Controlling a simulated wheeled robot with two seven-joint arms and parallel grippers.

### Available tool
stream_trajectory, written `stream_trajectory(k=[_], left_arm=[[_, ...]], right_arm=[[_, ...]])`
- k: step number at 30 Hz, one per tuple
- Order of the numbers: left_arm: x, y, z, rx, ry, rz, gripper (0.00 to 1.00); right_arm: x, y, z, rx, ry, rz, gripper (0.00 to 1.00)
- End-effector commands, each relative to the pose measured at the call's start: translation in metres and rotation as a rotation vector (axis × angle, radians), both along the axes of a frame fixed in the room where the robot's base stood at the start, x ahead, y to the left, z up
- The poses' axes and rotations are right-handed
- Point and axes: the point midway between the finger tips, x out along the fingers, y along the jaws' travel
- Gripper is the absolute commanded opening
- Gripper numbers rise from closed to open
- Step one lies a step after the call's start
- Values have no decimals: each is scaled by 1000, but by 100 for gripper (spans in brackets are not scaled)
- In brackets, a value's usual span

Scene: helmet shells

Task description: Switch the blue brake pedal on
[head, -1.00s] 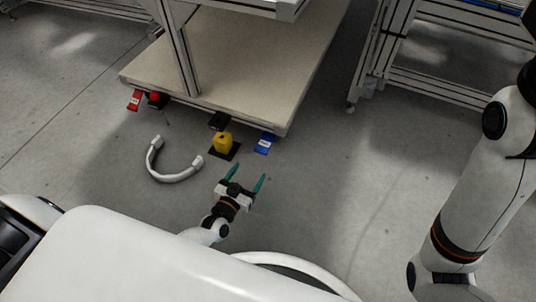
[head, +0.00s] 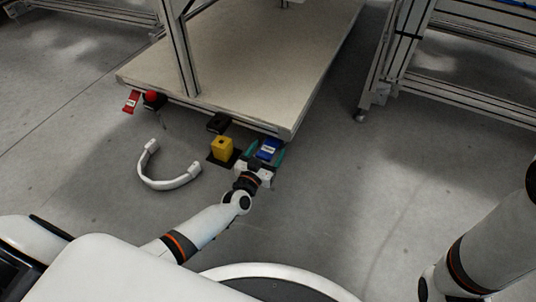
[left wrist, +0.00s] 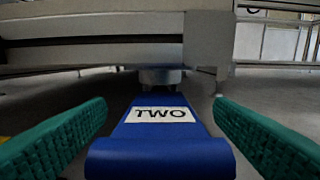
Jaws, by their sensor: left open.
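The blue brake pedal (head: 268,149) sticks out from under the front edge of the platform, near its right corner. In the left wrist view the blue pedal (left wrist: 160,140) fills the lower middle and bears a white label reading TWO. My left gripper (head: 264,156) is open, with its green fingers on either side of the pedal. In the left wrist view the fingers of my left gripper (left wrist: 160,135) show a gap to the pedal on both sides. My right gripper is out of view; only part of the right arm shows.
A yellow block (head: 222,149) stands just left of the blue pedal. A red pedal (head: 131,102) and a red knob (head: 151,96) are at the platform's left corner. A white curved bar (head: 165,184) lies on the floor.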

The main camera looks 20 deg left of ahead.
Motion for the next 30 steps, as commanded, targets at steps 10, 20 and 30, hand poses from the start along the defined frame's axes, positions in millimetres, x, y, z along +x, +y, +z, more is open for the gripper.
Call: stream_trajectory(k=[10,20,30], left_arm=[[11,-1,1,-1,1,-1,77],[11,0,1,-1,1,-1,37],[12,1,-4,2,-40,10,16]], right_arm=[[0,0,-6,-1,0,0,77],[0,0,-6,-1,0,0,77],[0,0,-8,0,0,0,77]])
